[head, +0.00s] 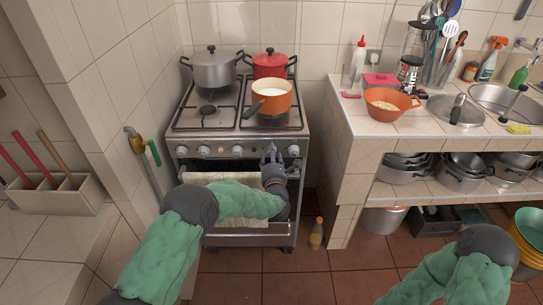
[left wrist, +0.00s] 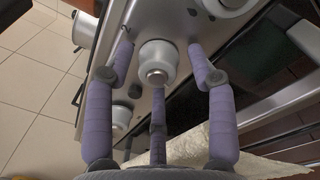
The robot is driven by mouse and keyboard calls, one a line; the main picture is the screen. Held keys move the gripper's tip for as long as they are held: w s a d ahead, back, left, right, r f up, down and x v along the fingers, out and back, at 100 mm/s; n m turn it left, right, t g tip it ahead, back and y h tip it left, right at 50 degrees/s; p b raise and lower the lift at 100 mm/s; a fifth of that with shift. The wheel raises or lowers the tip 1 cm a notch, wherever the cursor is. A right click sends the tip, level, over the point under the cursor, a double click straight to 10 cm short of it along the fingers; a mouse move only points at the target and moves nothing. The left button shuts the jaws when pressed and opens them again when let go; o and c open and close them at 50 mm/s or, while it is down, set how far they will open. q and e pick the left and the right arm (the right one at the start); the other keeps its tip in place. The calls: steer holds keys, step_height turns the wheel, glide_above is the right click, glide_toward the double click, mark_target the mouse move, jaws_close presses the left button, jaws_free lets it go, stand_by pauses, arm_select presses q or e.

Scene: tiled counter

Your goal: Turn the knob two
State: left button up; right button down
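The stove (head: 236,140) has a row of pale round knobs along its front panel. My left gripper (head: 271,153) is at the right part of this row and covers part of the panel in the head view. In the left wrist view, its three purple fingers (left wrist: 160,70) are spread around one knob (left wrist: 157,62), with visible gaps between fingers and knob. Other knobs show above (left wrist: 225,5) and below it (left wrist: 120,115). A knob (head: 294,150) is just right of the gripper. My right gripper is out of view.
An orange pot (head: 272,97), a red pot (head: 269,64) and a grey pot (head: 212,70) stand on the stove. A towel (head: 238,180) hangs on the oven front. The tiled counter (head: 385,126) is to the right; a bottle (head: 316,233) stands on the floor.

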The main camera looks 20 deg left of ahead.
arm_select(q)
steer(key=shift+s, duration=0.1)
steer(key=v, duration=1.2)
jaws_close()
stand_by(1.3)
